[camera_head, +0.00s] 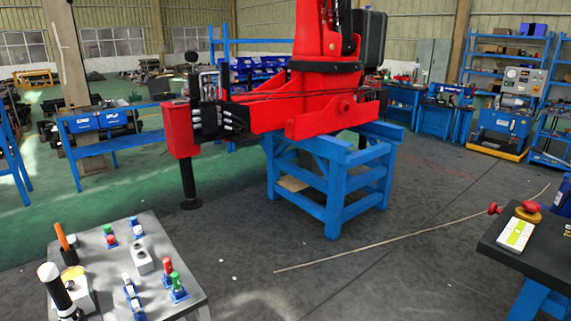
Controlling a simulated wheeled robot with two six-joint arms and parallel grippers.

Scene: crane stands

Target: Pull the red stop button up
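A red mushroom-shaped button (530,207) with an orange-yellow collar sits at the right, by a small white and yellow-green box (515,234) on a dark table. A second, smaller red knob (494,208) shows just left of it. On the grey table at the lower left, a red button (168,266) stands on a blue base beside a green one (177,282). I cannot tell from this view whether the mushroom button is pressed in or raised. Neither of my grippers shows in the head view.
The grey table (195,300) carries several small switches, a black lever with a white top (58,290) and an orange-handled lever (62,238). The dark table (500,249) is at the right. A red crane (290,112) rests on a blue stand (332,213). Open floor lies between the tables.

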